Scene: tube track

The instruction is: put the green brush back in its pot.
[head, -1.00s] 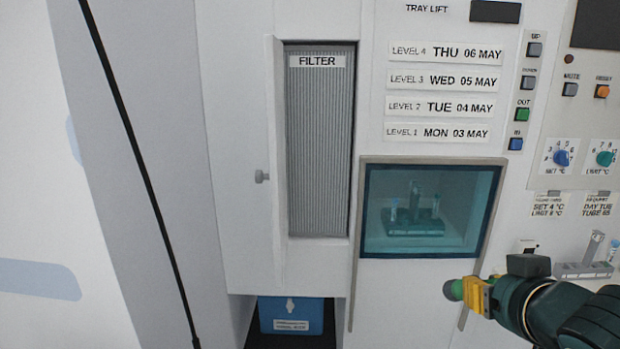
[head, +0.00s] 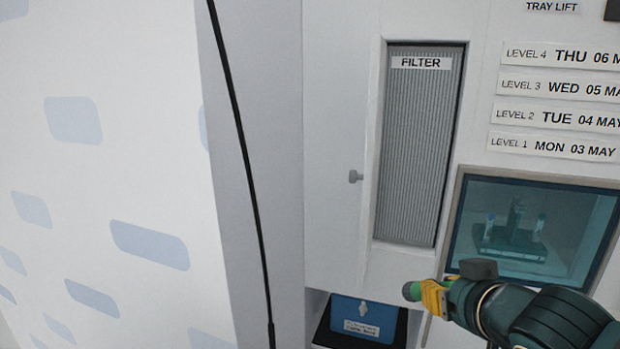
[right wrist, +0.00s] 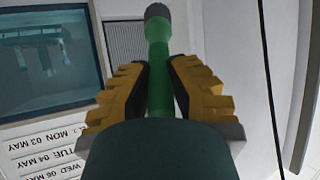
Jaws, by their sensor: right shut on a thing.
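The green brush (right wrist: 160,70) is held in my right gripper (right wrist: 160,85), whose yellow fingers close on its green shaft from both sides. Its dark round end points away from the gripper in the right wrist view. In the head view the brush (head: 412,291) sticks out to the left of my right gripper (head: 434,297), in front of the white cabinet, below the filter and left of the window's lower edge. The brush's pot is not seen in these views. My left gripper is not in view.
The filter panel (head: 419,150) sits in an open recess with its door (head: 340,150) at left. A tinted window (head: 480,262) shows a rack inside. A blue box (head: 362,318) stands in a low opening. A black cable (head: 247,170) hangs down the grey wall edge.

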